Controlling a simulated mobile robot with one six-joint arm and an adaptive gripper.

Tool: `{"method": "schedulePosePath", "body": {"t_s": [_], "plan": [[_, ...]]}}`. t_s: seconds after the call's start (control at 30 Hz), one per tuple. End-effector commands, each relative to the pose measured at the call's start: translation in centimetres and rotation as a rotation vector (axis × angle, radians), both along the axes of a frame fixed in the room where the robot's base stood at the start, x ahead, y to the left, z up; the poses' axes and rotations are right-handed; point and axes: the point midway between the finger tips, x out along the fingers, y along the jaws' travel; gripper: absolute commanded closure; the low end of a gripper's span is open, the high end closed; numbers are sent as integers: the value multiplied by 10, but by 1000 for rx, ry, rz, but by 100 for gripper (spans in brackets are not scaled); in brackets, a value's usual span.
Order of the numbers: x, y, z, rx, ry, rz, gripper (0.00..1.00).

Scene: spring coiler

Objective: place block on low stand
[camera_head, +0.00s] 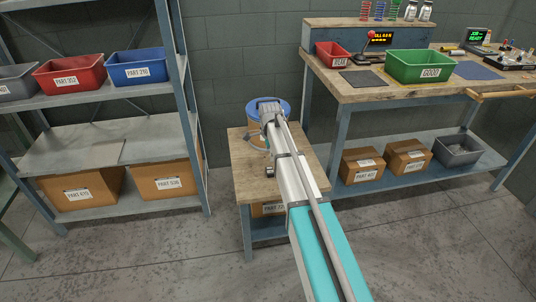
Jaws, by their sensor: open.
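A low wooden-topped stand (247,186) stands on the floor between the shelf rack and the workbench. My arm reaches out over its top. I cannot make out a block for certain. The arm covers the right part of the stand's top and could hide one.
The workbench (345,92) at right holds a green bin (420,66) and a red bin (332,55). A shelf rack (190,150) stands at left. The front floor is clear.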

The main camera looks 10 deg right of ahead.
Motion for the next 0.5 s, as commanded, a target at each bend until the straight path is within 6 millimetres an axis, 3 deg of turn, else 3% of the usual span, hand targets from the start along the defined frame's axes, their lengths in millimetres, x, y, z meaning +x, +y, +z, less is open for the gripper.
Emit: {"method": "schedulePosePath", "body": {"t_s": [0.2, 0.5], "plan": [[0, 0, 21, 0, 0, 0, 1], [0, 0, 31, 0, 0, 0, 1]]}}
